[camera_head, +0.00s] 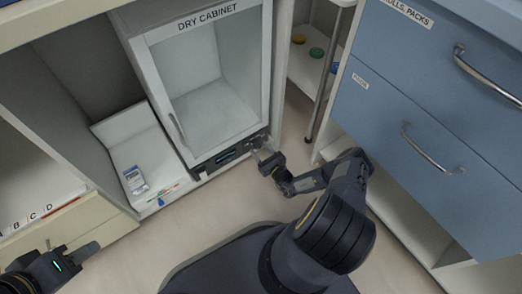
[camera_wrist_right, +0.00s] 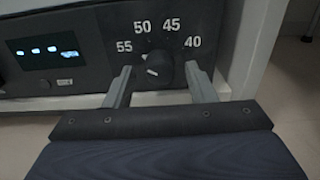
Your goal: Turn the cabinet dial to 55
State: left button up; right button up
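The dry cabinet (camera_head: 137,45) stands at the back centre, its glass door shut. The black control panel (camera_head: 225,155) runs along its bottom edge. In the right wrist view the cabinet dial (camera_wrist_right: 153,68) is a round black knob with a white mark. The numbers 55, 50, 45 and 40 arc above it from left to right. My right gripper (camera_head: 262,148) is at the panel's right end. Its fingers (camera_wrist_right: 160,85) are open, one on each side of the dial, with visible gaps. My left gripper (camera_head: 75,252) is at the lower left, open and empty, far from the cabinet.
A display (camera_wrist_right: 45,53) with lit digits, too blurred to read, is left of the dial. A white shelf bay (camera_head: 125,137) with a small device (camera_head: 135,180) and coloured pens (camera_head: 163,194) is left of the cabinet. Blue drawers (camera_head: 410,120) stand at right. Open floor lies in front.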

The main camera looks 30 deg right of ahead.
jog(key=s+p, duration=0.2)
jog(key=s, duration=0.5)
jog(key=shift+s+d, duration=0.3)
jog(key=shift+s, duration=0.1)
dwell(0.4)
